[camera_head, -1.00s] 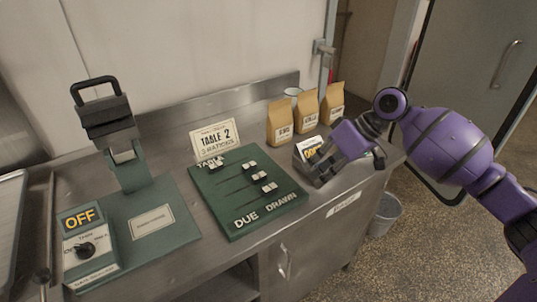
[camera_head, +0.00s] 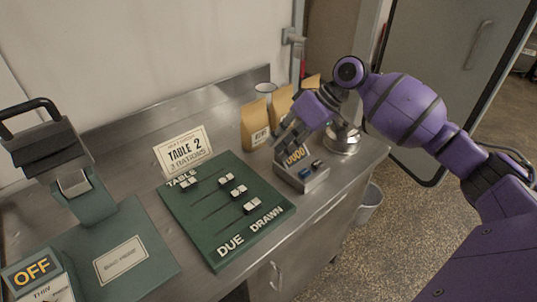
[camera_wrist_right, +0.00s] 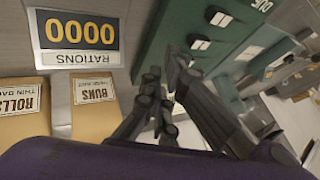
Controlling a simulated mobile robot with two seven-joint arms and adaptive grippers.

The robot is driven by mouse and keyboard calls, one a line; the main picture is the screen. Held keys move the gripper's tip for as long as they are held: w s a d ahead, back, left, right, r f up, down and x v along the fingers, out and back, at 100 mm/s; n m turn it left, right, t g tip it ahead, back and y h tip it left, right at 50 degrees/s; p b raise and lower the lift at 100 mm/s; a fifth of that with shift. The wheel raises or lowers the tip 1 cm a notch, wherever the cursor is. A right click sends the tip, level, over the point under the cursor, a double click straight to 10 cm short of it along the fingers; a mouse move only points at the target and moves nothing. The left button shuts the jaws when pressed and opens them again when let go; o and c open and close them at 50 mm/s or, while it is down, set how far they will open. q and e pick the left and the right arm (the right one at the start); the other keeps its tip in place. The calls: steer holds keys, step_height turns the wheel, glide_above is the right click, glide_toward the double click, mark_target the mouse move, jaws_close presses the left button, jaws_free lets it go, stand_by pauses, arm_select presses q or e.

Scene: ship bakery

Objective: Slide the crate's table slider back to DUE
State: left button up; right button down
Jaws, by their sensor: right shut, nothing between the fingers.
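The green slider board (camera_head: 190,222) lies on the metal counter, with DUE at its front left and DRAWN at its front right. Several pale knobs sit on it. The knob by the TABLE label (camera_head: 188,182) is farther left than the others, such as the front knob (camera_head: 251,206). Which slider is the crate's I cannot read. My right gripper (camera_head: 281,138) is shut and empty, above the back of the ration counter box, right of the board and apart from the knobs. Its fingers (camera_wrist_right: 160,85) show beside the board in the wrist view. My left gripper is not in view.
The ration counter box (camera_head: 318,182) reads 0000. A card reading TABLE 2, 3 RATIONS (camera_head: 183,152) stands behind the board. Paper bags (camera_head: 254,126) and a metal vessel (camera_head: 343,138) stand behind and right. A green machine (camera_head: 75,185) with an OFF display stands left.

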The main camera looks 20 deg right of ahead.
mark_target(239, 193)
steer(key=x, duration=0.9)
steer(key=shift+r, duration=0.1)
steer(key=shift+s+a+r+p, duration=0.2)
steer(key=shift+a+p, duration=0.15)
steer(key=shift+a, duration=0.2)
steer(key=shift+s+a+r+p, duration=0.1)
steer(key=shift+s+a+p, duration=0.15)
steer(key=shift+a, duration=0.35)
steer(key=shift+s+a+f, duration=0.1)
steer(key=shift+s+a, duration=0.1)
steer(key=shift+a, duration=0.4)
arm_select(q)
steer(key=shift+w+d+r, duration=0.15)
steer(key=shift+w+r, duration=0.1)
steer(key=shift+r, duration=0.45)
arm_select(e)
steer(key=shift+f, duration=0.15)
